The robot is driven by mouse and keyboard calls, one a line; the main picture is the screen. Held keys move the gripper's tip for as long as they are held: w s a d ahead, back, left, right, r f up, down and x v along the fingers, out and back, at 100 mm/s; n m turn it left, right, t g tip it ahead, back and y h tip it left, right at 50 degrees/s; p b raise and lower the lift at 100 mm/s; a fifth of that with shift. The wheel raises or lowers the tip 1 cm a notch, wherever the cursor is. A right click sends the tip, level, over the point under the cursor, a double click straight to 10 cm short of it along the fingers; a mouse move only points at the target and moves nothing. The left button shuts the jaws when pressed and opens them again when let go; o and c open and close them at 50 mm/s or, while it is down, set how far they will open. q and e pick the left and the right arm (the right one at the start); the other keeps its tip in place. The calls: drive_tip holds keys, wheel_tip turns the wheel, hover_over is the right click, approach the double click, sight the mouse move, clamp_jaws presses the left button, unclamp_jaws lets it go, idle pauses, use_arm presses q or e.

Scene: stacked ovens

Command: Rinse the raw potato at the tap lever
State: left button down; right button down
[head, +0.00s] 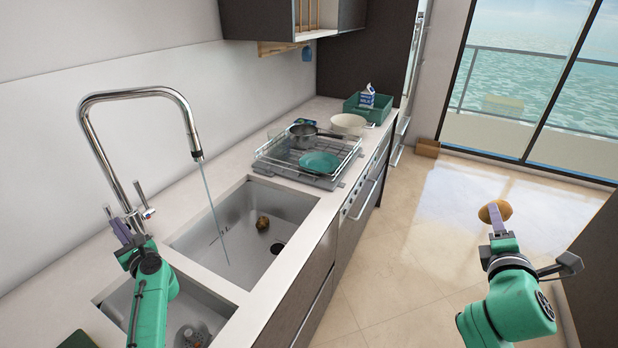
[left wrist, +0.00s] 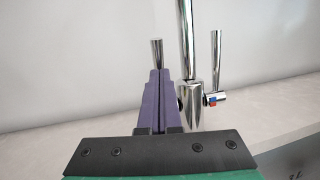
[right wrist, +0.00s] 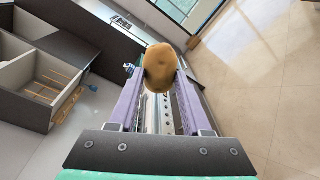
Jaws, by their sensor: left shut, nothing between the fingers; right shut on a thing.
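A brown potato (head: 495,211) is held in my right gripper (head: 496,218), which is shut on it over the floor at the right; it also shows between the fingertips in the right wrist view (right wrist: 161,68). Another brown potato (head: 262,223) lies in the larger sink basin. The chrome tap (head: 150,93) has water (head: 213,208) running into that basin, left of the potato lying there. A tap lever (head: 140,191) with a red-blue mark stands at its base and shows in the left wrist view (left wrist: 216,62). My left gripper (head: 118,224) is shut and empty beside the tap base.
Past the sink, a dish rack (head: 300,172) holds a pot (head: 302,134) and green plate (head: 320,162). A white bowl (head: 348,121) and green crate (head: 380,104) with a milk carton (head: 367,95) stand beyond. The floor (head: 400,260) between counter and right arm is clear.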

use_arm(q)
drive_tip(key=shift+w+a+r, duration=0.2)
drive_tip(key=shift+w+a, duration=0.05)
drive_tip(key=shift+a, duration=0.05)
drive_tip(key=shift+f, duration=0.1)
drive_tip(key=shift+w+a, duration=0.1)
drive_tip(key=shift+w+a+r+b, duration=0.25)
drive_tip(key=shift+a+r+b, duration=0.15)
drive_tip(key=shift+a+b, duration=0.15)
drive_tip(key=shift+a+r, duration=0.15)
drive_tip(key=shift+a, duration=0.05)
drive_tip(key=shift+d+r, duration=0.1)
